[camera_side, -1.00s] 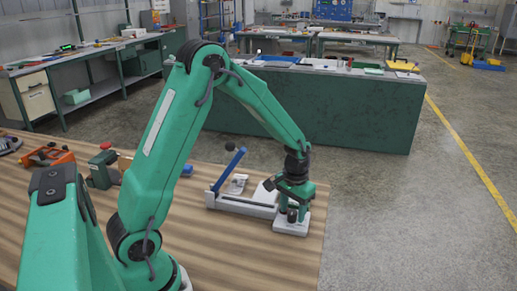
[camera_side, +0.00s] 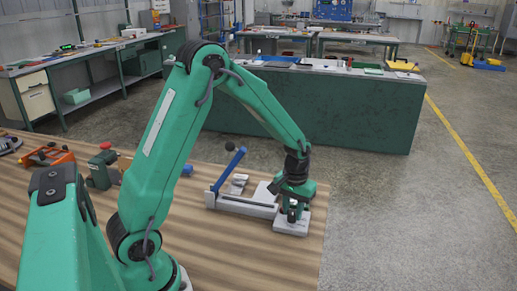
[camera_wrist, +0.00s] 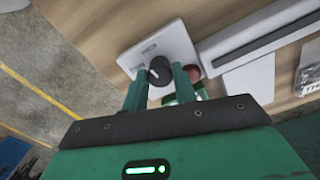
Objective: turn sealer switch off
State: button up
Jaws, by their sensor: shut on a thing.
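The sealer (camera_side: 245,206) is a pale base with a raised blue lever (camera_side: 228,170), near the table's right edge. Beside it at the right is a pale switch box (camera_side: 291,229), which also shows in the wrist view (camera_wrist: 178,42). On it is a black round knob (camera_wrist: 160,71) with a pale pointer line. My gripper (camera_wrist: 157,78) is shut on the knob, one finger on each side. In the side view my gripper (camera_side: 293,212) is low over the box and hides the knob.
A red round part (camera_wrist: 194,73) and a green part (camera_wrist: 185,95) are close by my right finger in the wrist view. A green clamp-like tool (camera_side: 103,170) and an orange tool (camera_side: 48,156) lie at the table's left. Open floor is beyond the right edge.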

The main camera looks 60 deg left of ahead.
jog(key=n, duration=1)
jog(key=shift+n, duration=0.4)
jog(key=n, duration=1)
jog(key=shift+a+n, duration=0.1)
jog(key=shift+n, duration=0.2)
jog(key=o, duration=1)
jog(key=shift+c, duration=0.2)
jog(key=shift+r, duration=0.1)
